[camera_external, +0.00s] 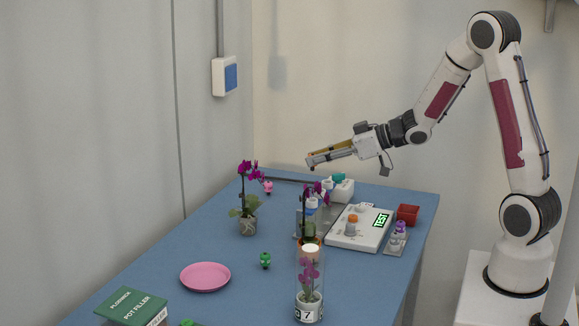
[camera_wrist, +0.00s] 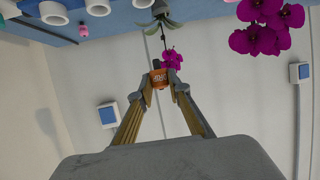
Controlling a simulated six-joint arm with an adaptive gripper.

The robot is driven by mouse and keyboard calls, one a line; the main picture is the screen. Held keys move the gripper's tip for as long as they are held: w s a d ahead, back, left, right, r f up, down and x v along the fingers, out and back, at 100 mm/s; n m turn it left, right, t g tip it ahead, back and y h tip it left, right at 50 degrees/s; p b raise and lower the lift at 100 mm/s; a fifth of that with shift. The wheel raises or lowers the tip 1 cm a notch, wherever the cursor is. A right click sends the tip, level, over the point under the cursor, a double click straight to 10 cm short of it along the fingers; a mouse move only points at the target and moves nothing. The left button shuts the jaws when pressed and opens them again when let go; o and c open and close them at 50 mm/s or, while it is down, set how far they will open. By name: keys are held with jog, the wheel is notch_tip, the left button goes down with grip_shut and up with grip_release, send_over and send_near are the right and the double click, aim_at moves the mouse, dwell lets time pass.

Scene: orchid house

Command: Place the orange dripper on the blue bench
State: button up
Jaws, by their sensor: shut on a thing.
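My gripper (camera_external: 309,160) is stretched out to the left, high above the far part of the blue bench (camera_external: 235,305). In the wrist view my gripper (camera_wrist: 160,84) is shut on the small orange dripper (camera_wrist: 158,78), which has dark lettering and sits between the fingertips. The dripper is too small to make out clearly in the external view. It is held in the air, clear of the bench. The bench shows as a blue band along the top of the wrist view.
Below my gripper stand bottles and potted orchids. A white tray (camera_external: 344,241) and a red box (camera_external: 408,213) are at the right. A pink plate (camera_external: 205,288), a green dripper (camera_external: 265,260) and a green box (camera_external: 133,305) lie nearer. Bare bench shows around the plate.

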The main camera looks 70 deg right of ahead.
jog(key=shift+r, duration=0.15)
notch_tip(320, 180, up, 5)
jog(key=s+a+f+n+g+y, duration=0.1)
jog(key=s+a+n+g+y, duration=0.35)
jog(key=a, duration=0.65)
jog(key=s+a+f+n+g+y, duration=0.1)
jog(key=s+a+n+y, duration=0.5)
jog(key=a, duration=0.6)
notch_tip(320, 180, down, 12)
jog(key=s+m+h, duration=0.1)
jog(key=shift+s+d+f, duration=0.15)
jog(key=shift+s+d, duration=0.05)
jog(key=shift+d, duration=0.05)
jog(key=shift+m+h, duration=0.25)
jog(key=shift+f, duration=2.9)
jog(key=shift+f, duration=0.15)
